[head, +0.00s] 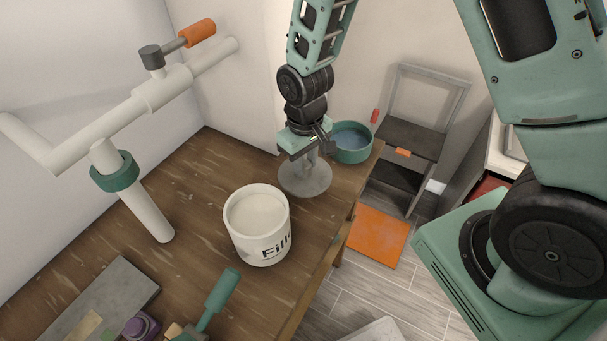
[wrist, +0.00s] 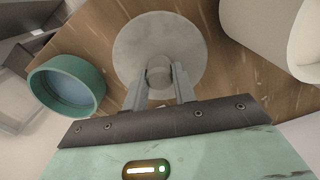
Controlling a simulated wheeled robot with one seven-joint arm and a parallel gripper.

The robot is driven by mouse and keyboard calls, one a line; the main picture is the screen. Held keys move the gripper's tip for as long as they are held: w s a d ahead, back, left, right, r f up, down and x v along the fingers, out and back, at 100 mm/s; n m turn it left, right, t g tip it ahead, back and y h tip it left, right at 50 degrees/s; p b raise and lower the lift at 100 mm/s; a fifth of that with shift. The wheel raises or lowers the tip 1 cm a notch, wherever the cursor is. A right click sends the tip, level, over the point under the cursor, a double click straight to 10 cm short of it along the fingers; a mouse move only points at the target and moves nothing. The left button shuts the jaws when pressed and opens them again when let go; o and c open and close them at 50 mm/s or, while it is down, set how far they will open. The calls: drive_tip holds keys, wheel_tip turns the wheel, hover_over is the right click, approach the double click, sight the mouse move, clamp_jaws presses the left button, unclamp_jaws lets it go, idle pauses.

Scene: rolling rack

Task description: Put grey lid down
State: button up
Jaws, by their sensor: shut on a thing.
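The grey lid (head: 305,181) is a flat round disc with a knob, at the table's right part in the head view, behind and right of the white tub. In the wrist view the lid (wrist: 160,45) lies level beyond the fingers. My gripper (head: 308,157) is shut on the lid's knob; in the wrist view the fingers (wrist: 159,84) sit on both sides of it. The lid is on or just above the wooden table (head: 190,200); I cannot tell if it touches.
The white tub (head: 258,243) with pale filler stands near the lid. A green bowl (head: 351,142) is by the table's far right corner. White pipes (head: 140,205) with an orange-handled valve (head: 197,33) stand at left. A green-handled tool (head: 222,291) is in front. The table's right edge is close.

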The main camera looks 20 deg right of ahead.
sight(305, 177)
drive_tip(key=shift+f+p, duration=0.6)
drive_tip(key=shift+f, duration=2)
drive_tip(key=shift+f, duration=0.2)
drive_tip(key=o, duration=1)
drive_tip(key=shift+c, duration=0.2)
drive_tip(key=shift+r, duration=0.15)
